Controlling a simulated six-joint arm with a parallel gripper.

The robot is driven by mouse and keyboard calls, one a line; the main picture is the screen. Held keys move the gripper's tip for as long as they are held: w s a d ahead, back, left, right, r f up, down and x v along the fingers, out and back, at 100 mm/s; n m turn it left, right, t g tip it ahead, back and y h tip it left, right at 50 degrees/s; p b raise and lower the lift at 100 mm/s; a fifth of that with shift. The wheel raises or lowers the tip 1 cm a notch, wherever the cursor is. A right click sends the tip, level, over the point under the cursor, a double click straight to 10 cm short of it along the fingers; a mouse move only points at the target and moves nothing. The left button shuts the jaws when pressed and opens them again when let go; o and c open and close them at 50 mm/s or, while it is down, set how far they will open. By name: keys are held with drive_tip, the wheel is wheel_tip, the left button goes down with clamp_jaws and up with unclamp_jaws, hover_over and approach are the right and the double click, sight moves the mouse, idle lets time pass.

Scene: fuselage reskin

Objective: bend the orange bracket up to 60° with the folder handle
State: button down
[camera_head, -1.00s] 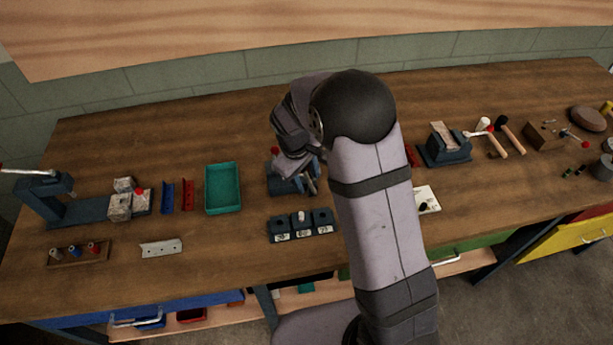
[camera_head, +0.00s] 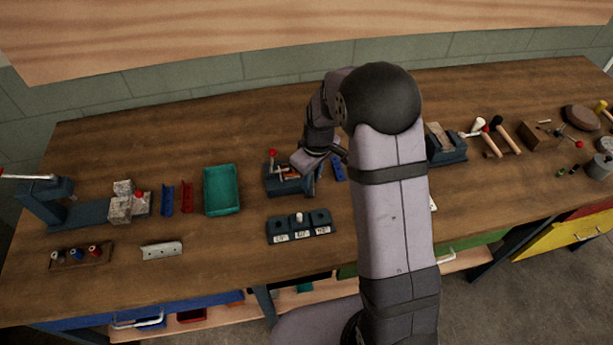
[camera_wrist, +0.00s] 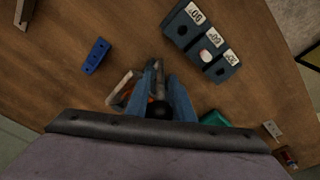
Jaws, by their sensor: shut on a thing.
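The small blue folder (camera_head: 284,186) stands mid-bench, with a red knob (camera_head: 272,153) at its left end. The orange bracket (camera_head: 290,172) lies in it; in the wrist view the bracket (camera_wrist: 124,97) shows only partly, behind my left finger. My gripper (camera_head: 318,172) is at the folder's right end. In the wrist view the fingers of my gripper (camera_wrist: 158,98) are closed about a dark, round-ended bar, which looks like the folder handle (camera_wrist: 156,76). My wrist hides part of the folder, and the bend angle cannot be read.
A block with number labels (camera_head: 302,228) and a white peg in its middle stands in front of the folder. A blue bracket (camera_head: 338,168) lies just right of the folder. A green tray (camera_head: 221,190) stands left. Bare bench lies between tray and folder.

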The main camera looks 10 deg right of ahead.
drive_tip(key=d+y+b, duration=0.1)
drive_tip(key=y+b, duration=0.1)
drive_tip(key=b, duration=0.2)
drive_tip(key=d+f+y+b, duration=0.1)
drive_tip(key=d+y+b, duration=0.1)
drive_tip(key=y+b, duration=0.1)
drive_tip(key=d+y+b, duration=0.2)
drive_tip(key=y+b, duration=0.1)
drive_tip(key=b, duration=0.2)
drive_tip(key=shift+d+f+m, duration=0.2)
drive_tip(key=shift+f+m, duration=0.1)
drive_tip(key=shift+f, duration=0.1)
drive_tip(key=shift+d+b, duration=0.1)
drive_tip(key=shift+b, duration=0.35)
drive_tip(key=shift+d+f, duration=0.2)
drive_tip(key=c, duration=1.6)
unclamp_jaws()
drive_tip(key=shift+r+b, duration=0.1)
drive_tip(key=shift+b, duration=0.2)
